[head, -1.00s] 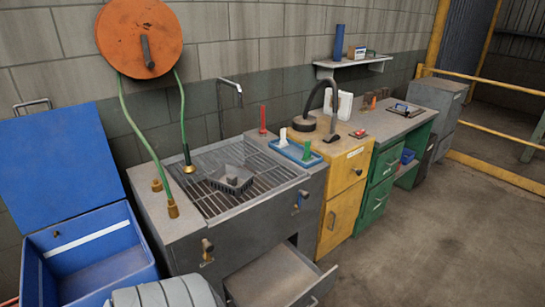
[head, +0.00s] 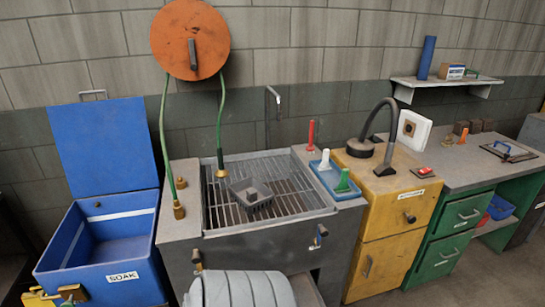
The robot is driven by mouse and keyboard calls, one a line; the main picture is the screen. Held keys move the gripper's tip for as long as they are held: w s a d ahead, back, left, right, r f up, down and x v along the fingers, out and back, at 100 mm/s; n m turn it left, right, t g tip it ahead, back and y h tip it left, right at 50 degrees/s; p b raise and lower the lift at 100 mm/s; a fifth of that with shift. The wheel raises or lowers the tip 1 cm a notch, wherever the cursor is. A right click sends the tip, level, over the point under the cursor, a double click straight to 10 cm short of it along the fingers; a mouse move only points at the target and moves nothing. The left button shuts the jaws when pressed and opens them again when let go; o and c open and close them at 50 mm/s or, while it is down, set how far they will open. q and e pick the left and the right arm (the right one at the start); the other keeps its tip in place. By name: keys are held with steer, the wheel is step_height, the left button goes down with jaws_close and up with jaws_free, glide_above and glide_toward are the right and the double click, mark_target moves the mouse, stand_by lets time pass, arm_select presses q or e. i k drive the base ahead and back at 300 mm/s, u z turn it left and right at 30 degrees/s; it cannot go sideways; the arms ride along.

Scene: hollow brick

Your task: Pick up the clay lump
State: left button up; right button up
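A small grey lump (head: 251,194), possibly the clay lump, shows inside a dark grey basket (head: 262,203); it is too small to tell for sure. The basket sits on the slatted grate (head: 285,212) of the grey sink, near its middle. Neither of my grippers is in view.
A blue soak bin (head: 110,262) with its lid up stands left of the sink. A grey ribbed object (head: 240,290) is in front. A blue tray (head: 326,178) with coloured pegs lies right of the grate. A yellow cabinet (head: 385,225) and green drawers (head: 445,240) stand further right.

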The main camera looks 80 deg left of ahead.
mark_target(251, 193)
steer(key=u, duration=0.25)
steer(key=i, duration=1.35)
steer(key=u, duration=0.75)
steer(key=i, duration=0.9)
steer(key=u, duration=1.7)
steer(key=i, duration=0.75)
steer(key=u, duration=0.65)
